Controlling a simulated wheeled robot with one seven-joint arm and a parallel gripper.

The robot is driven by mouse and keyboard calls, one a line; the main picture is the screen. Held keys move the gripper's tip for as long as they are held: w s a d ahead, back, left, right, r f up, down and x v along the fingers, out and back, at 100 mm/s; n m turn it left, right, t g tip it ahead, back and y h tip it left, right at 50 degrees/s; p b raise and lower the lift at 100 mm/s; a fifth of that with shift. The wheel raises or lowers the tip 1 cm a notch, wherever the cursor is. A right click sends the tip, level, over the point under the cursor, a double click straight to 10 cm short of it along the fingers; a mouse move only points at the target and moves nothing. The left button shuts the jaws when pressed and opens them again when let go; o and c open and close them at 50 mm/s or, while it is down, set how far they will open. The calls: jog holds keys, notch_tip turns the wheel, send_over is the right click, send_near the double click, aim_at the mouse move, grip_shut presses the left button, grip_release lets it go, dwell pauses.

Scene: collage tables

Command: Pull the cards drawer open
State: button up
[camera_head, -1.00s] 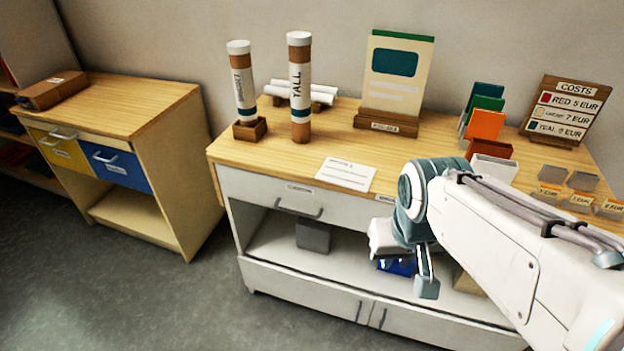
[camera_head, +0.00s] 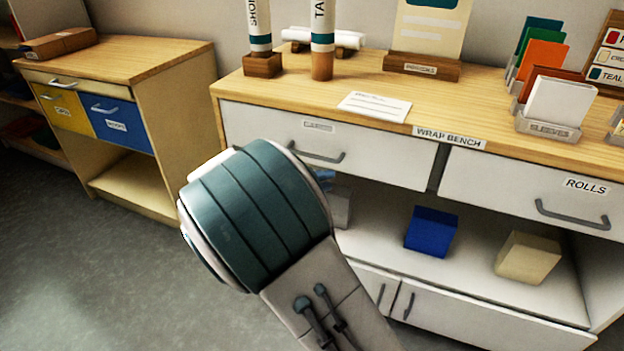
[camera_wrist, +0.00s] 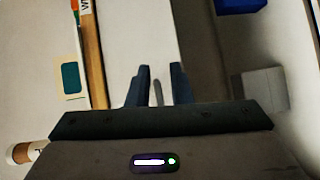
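The wrap bench's left white drawer (camera_head: 385,150) is shut, with a grey bar handle (camera_head: 325,158) and a small label too blurred to read. My gripper shows in the wrist view (camera_wrist: 161,82) with its two dark fingers apart, facing this drawer's front (camera_wrist: 142,35). The grey handle (camera_wrist: 158,93) appears between the fingers; I cannot tell whether they touch it. In the head view my wrist hides most of the gripper. On the left cabinet, a yellow drawer (camera_head: 50,98) and a blue drawer (camera_head: 130,128) are shut; their labels are hard to read.
The drawer marked ROLLS (camera_head: 500,185) is shut at the right. Below, an open shelf (camera_head: 465,277) holds a blue box (camera_head: 431,231) and a cream box (camera_head: 527,257). Tubes, a card stand and sleeves stand on the bench top (camera_head: 455,108). Grey floor lies clear in front.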

aim_at(312, 156)
jog(key=a+f+n+t+b, duration=0.25)
jog(key=a+t, duration=0.35)
jog(key=a, duration=0.5)
jog(key=b+x, duration=0.1)
jog(key=x, duration=0.3)
jog(key=b+x, duration=0.1)
jog(key=x, duration=0.4)
jog(key=b+x, duration=0.1)
jog(key=x, duration=0.3)
jog(key=shift+w+a, duration=0.1)
jog(key=shift+w, duration=0.45)
grip_shut()
